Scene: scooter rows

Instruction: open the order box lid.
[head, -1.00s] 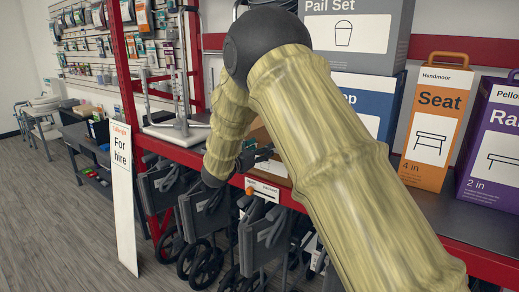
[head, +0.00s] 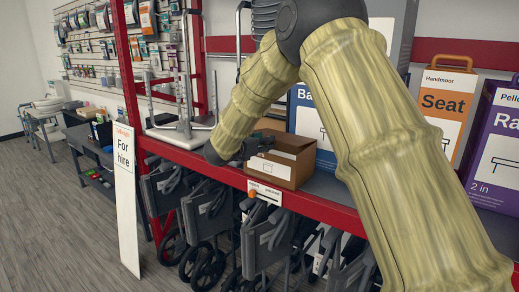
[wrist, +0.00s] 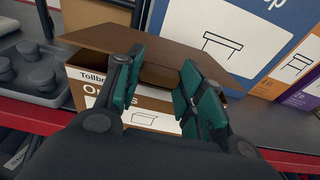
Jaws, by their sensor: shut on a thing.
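The order box (head: 302,166) is a brown carton with a white label on its front, standing on the shelf near the front edge. In the wrist view its printed front (wrist: 78,88) faces me, partly hidden by my fingers. Its brown lid (wrist: 105,38) shows as a flat panel above the box, tilted, with a gap under its near edge. My gripper (head: 262,143) is at the box's top near the front left.
A blue-and-white carton (head: 308,112) stands close behind the box. An orange Seat box (head: 444,100) and a purple box (head: 492,150) are to the right. A grey tray (wrist: 35,72) is left of the box.

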